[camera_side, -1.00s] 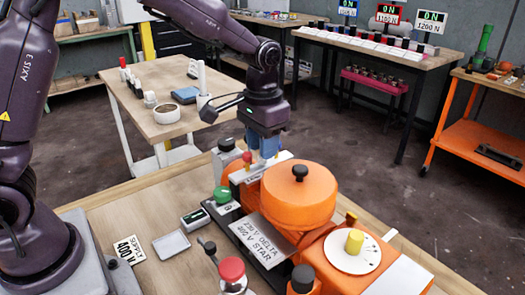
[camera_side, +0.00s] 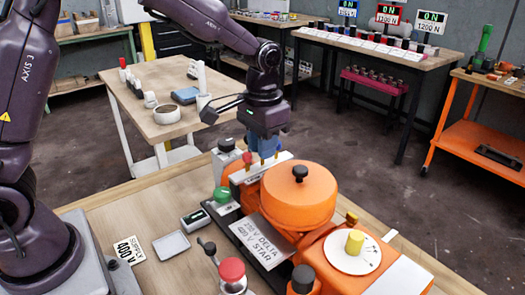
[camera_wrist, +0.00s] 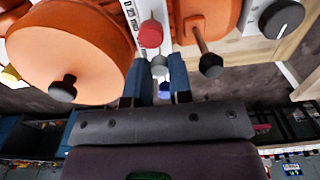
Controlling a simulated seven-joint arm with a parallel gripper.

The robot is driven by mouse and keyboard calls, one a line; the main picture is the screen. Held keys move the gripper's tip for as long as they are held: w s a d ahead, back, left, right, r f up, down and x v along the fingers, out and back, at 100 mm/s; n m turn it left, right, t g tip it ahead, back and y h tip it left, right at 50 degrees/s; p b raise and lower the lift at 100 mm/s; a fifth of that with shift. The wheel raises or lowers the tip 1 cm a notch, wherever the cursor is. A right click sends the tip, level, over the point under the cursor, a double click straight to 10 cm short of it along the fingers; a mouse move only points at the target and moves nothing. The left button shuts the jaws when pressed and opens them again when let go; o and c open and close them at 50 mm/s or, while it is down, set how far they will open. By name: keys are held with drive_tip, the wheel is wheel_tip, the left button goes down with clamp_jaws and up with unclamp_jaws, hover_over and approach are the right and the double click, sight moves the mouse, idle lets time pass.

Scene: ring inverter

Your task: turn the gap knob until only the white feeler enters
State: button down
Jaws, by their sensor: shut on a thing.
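My gripper (camera_side: 264,153) has its blue fingers pointing down behind the orange round housing in the side view. In the wrist view my gripper (camera_wrist: 160,80) is shut on a small pale grey knobbed piece (camera_wrist: 160,66), mostly hidden between the fingers. A red knob (camera_wrist: 150,34) stands just beyond it, beside a white strip printed with figures (camera_wrist: 130,14). I cannot tell which piece is the white feeler or which knob sets the gap.
The orange round housing (camera_side: 299,192) with a black top knob stands close to the gripper. A green button (camera_side: 222,194), a red knob (camera_side: 231,269) and a label plate (camera_side: 262,240) are nearby.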

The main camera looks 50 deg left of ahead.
drive_tip(key=shift+r, duration=0.5)
drive_tip(key=c, duration=1.3)
unclamp_jaws()
wheel_tip(320, 180, up, 13)
